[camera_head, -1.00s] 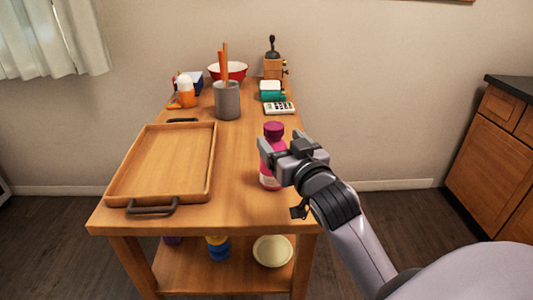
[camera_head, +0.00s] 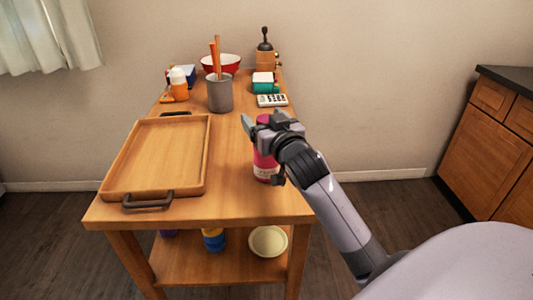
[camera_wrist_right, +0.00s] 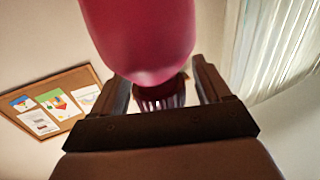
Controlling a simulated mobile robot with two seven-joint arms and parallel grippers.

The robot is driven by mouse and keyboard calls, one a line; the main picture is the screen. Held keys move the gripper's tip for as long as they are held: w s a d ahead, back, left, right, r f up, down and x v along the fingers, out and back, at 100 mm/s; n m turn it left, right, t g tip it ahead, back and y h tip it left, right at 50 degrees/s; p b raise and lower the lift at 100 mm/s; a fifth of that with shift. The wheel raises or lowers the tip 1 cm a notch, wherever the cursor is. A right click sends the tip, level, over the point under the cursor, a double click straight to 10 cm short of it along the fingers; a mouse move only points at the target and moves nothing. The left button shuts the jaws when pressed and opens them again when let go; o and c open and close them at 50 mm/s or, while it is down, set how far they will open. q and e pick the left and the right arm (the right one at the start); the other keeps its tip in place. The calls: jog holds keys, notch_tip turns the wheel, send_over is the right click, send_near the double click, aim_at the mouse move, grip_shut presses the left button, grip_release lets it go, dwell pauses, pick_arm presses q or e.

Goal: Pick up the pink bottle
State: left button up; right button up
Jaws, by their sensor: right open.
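The pink bottle (camera_head: 265,164) stands upright on the right side of the wooden table, with a pale label low on its body. The jaws are open; whether a finger touches the cap cannot be told. My left gripper is not in view.
A wooden tray (camera_head: 107,172) fills the left of the tabletop (camera_head: 230,190).

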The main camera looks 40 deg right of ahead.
jog(key=c, duration=1.4)
